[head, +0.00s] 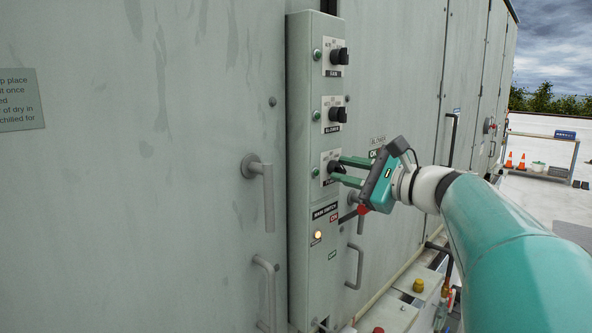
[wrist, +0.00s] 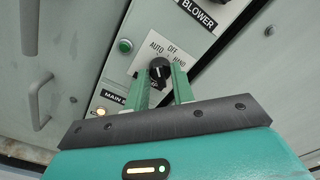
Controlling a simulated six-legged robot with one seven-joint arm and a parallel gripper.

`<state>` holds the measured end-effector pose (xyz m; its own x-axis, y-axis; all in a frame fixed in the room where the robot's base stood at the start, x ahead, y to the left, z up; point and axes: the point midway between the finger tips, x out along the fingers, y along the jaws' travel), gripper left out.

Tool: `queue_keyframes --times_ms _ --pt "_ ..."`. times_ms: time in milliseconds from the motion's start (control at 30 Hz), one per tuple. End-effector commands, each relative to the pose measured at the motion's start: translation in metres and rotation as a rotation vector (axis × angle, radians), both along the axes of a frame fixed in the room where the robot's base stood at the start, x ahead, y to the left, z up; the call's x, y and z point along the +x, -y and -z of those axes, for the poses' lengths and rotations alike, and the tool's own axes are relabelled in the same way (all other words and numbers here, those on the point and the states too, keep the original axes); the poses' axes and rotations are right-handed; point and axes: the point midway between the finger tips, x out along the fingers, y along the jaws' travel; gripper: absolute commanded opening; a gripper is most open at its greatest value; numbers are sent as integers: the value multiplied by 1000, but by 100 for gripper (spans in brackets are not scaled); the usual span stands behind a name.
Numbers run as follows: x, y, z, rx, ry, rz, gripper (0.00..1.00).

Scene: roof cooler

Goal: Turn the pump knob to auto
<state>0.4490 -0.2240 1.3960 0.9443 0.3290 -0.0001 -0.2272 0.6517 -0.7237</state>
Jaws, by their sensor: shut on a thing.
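The pump knob (head: 337,166) is the lowest of three black knobs on the narrow grey control box. It also shows in the wrist view (wrist: 159,68), on a white plate (wrist: 172,50) marked AUTO at left, OFF at top and HAND at right. A small white mark is on the knob, but I cannot tell for sure which setting it points to. My gripper (head: 343,171) is shut on the knob, with one green finger on each side of it. The fingers (wrist: 161,88) hide part of the plate and most of the label below it.
The fan knob (head: 340,56) and blower knob (head: 338,115) sit above on the same box (head: 298,200). Door handles (head: 266,190) stick out on both sides of the box.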

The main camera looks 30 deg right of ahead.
Motion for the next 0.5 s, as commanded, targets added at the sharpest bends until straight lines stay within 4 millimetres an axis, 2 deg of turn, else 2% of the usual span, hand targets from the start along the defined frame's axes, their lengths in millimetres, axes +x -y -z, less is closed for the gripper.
queue_keyframes --times_ms 267,300,367,500 --pt "0 0 0 -1 0 0 2" --pt "0 0 0 0 0 0 32" --pt "0 0 0 0 0 0 44" --pt "0 0 0 1 0 0 46"
